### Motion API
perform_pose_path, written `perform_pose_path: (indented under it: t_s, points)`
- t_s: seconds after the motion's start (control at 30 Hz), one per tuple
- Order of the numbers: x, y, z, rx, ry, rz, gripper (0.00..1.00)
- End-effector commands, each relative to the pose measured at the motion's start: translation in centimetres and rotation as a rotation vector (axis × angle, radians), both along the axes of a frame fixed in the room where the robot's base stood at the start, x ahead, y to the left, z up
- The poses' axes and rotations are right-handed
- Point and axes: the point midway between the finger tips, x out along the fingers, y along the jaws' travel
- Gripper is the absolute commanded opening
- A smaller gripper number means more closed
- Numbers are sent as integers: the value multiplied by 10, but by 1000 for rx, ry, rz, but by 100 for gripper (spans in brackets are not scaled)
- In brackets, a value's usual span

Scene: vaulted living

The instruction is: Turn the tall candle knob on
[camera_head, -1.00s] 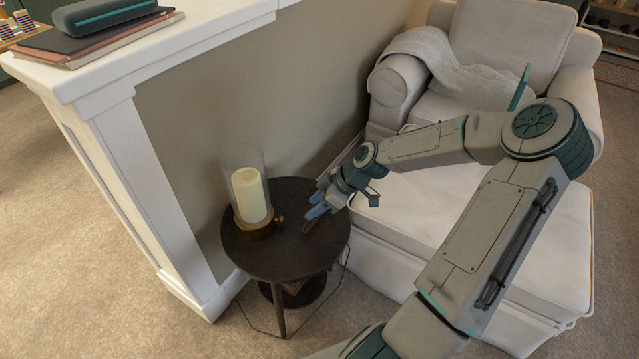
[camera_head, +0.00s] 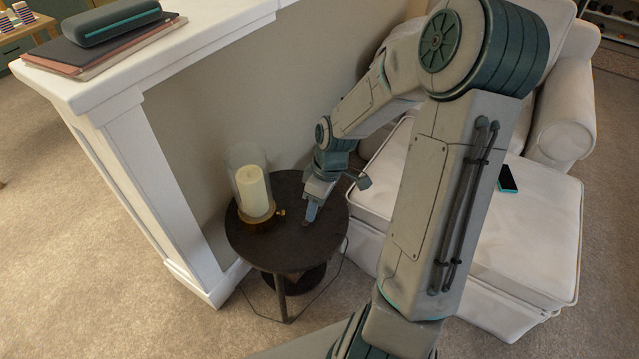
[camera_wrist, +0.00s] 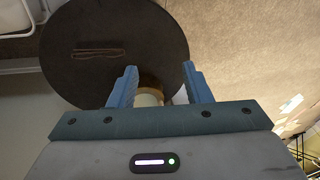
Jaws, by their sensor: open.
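The tall candle (camera_head: 255,190) is cream and stands upright in a clear glass cylinder on a brass base (camera_head: 257,217). It is on the left part of a small round dark table (camera_head: 290,255). A small brass knob (camera_head: 281,212) sticks out from the right side of the base. My gripper (camera_head: 311,214) is open, pointing down over the table, to the right of the knob and apart from it. In the wrist view, part of the candle (camera_wrist: 149,97) shows between the two blue fingers; the knob cannot be made out there.
A white-capped half wall (camera_head: 200,190) stands behind and left of the table, with books and a case (camera_head: 110,20) on top. A white armchair and its ottoman (camera_head: 535,235) are to the right; a phone (camera_head: 508,179) lies on the ottoman. A thin dark item (camera_wrist: 98,53) lies on the table.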

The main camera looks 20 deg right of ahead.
Motion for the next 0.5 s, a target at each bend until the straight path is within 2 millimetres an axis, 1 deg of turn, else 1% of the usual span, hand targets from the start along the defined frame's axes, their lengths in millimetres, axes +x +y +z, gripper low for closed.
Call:
perform_pose_path:
  t_s: [0.03, 0.3, 0.5]
  points:
    - [-3, 1, 11, -23, 5, -12, 44]
    - [-18, 3, 50, -119, 26, -102, 44]
    - [-27, 5, 74, -167, 28, -166, 44]
